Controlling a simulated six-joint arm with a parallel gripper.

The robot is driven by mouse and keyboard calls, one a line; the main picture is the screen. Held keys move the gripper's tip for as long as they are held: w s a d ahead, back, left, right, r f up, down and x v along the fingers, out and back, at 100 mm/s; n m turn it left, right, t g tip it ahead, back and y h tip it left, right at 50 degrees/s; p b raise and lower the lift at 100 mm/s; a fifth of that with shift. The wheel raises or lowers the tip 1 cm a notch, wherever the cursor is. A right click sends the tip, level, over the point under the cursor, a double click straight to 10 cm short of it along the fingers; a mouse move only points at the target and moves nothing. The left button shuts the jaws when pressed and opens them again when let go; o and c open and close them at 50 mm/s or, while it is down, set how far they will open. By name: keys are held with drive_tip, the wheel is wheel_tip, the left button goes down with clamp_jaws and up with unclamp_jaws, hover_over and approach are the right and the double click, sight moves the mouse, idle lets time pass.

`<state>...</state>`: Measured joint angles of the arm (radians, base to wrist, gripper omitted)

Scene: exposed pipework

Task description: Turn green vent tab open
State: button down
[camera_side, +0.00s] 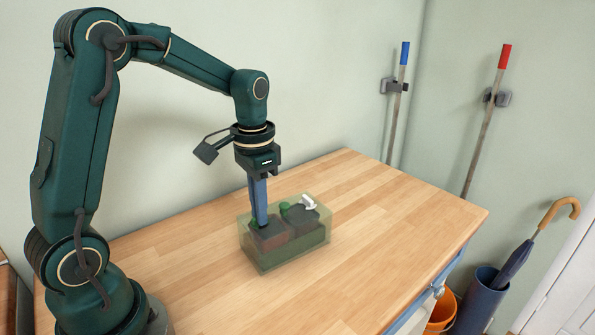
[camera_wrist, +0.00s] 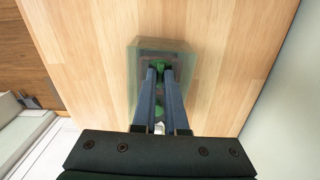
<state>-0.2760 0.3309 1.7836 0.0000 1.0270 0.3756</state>
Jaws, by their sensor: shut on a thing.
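A see-through greenish box (camera_side: 285,256) stands on the wooden bench, with dark blocks inside it. My gripper (camera_side: 261,224) points straight down at the box's left part. Its blue fingers are shut on a green tab, which shows between and just beyond the fingertips (camera_wrist: 160,75) in the wrist view as a green patch (camera_wrist: 158,64). The fingers hide most of this tab, so its angle cannot be told. A second green piece (camera_side: 284,208) sits nearer the box's middle, apart from the fingers. A white bent piece (camera_side: 309,201) stands at the right.
The wooden bench top (camera_side: 390,215) is clear around the box. A wall stands behind it. Two poles, one blue-tipped (camera_side: 405,52) and one red-tipped (camera_side: 505,56), hang on the wall. An orange bucket (camera_side: 442,312) and an umbrella (camera_side: 518,255) in a blue stand are beyond the right edge.

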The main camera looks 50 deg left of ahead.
drive_tip(key=c, duration=0.9)
unclamp_jaws()
drive_tip(key=shift+c, duration=0.2)
drive_tip(key=shift+r, duration=0.1)
drive_tip(key=shift+r, duration=2.5)
drive_tip(key=shift+d+r, duration=0.15)
drive_tip(key=s+d+r+n+t, duration=0.1)
drive_tip(key=s+d+t, duration=0.4)
drive_tip(key=s, duration=0.6)
drive_tip(key=shift+s+d+r+t, duration=0.15)
drive_tip(key=shift+s+d+t, duration=0.2)
drive_tip(key=shift+d, duration=0.85)
